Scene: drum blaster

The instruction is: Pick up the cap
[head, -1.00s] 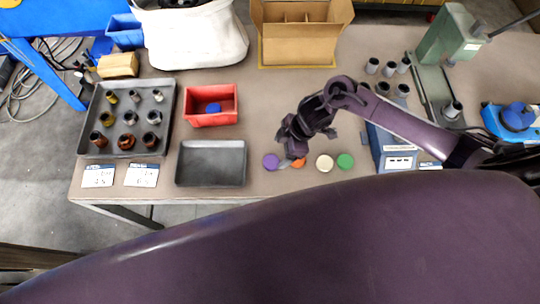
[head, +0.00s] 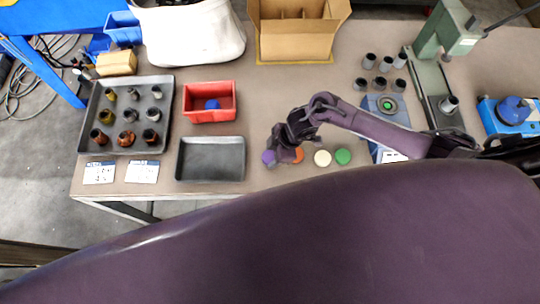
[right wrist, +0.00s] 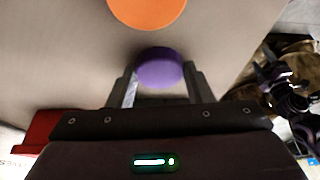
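A row of round caps lies near the table's front edge: a purple cap (head: 268,157), an orange cap (head: 298,155), a cream cap (head: 322,158) and a green cap (head: 343,156). My right gripper (head: 279,156) is low at the purple cap and partly hides it and the orange one. In the right wrist view, the two fingers of this gripper (right wrist: 161,82) are apart, on either side of the purple cap (right wrist: 160,68). I cannot tell whether they touch it. The orange cap (right wrist: 147,8) lies just beyond.
An empty dark tray (head: 211,178) lies left of the caps. A red bin (head: 232,117) holds a blue item. A grey tray (head: 84,144) holds several fittings. A blue device (head: 391,107) and a green press (head: 436,84) stand at right.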

